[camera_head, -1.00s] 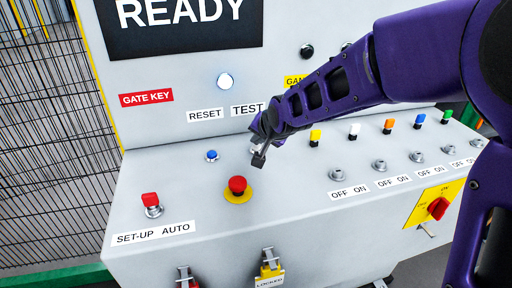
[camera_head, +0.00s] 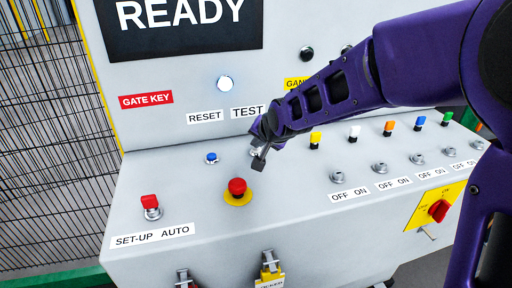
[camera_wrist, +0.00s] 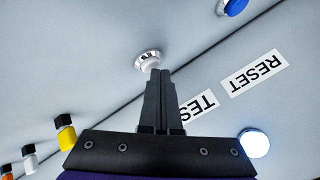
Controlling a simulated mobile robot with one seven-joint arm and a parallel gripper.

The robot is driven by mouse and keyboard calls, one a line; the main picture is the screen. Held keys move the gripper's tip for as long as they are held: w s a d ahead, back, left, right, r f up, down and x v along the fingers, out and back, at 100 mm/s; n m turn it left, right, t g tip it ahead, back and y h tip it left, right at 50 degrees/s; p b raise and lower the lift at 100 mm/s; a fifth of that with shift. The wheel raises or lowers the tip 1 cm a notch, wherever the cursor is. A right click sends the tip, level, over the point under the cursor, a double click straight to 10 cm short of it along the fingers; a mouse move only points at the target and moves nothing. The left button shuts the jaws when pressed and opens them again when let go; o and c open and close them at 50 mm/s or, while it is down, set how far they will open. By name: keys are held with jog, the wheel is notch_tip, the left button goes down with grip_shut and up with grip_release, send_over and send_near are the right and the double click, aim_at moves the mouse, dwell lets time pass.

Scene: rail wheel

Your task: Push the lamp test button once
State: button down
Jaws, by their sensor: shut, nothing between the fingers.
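The lamp test button (camera_wrist: 147,58) is a small pale button in a silver ring, below the TEST label (camera_head: 248,112) on the sloping grey panel. In the head view it is mostly hidden behind my gripper (camera_head: 259,160). In the wrist view my gripper (camera_wrist: 160,73) is shut and empty, and its fingertips overlap the lower edge of the button. I cannot tell whether they touch it. The fingers also cover part of the TEST label in the wrist view.
A blue button (camera_head: 211,158) sits to the left, under the RESET label (camera_head: 205,117). A red mushroom button (camera_head: 237,187) on a yellow ring stands close in front. A red selector (camera_head: 150,203) is at front left. Several coloured switches (camera_head: 388,128) stand to the right.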

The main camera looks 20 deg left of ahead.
aim_at(257, 153)
jog(key=shift+r+p, duration=0.3)
jog(key=shift+r, duration=0.3)
jog(key=shift+r, duration=0.1)
notch_tip(257, 153, up, 6)
jog(key=p, duration=0.4)
dwell(0.5)
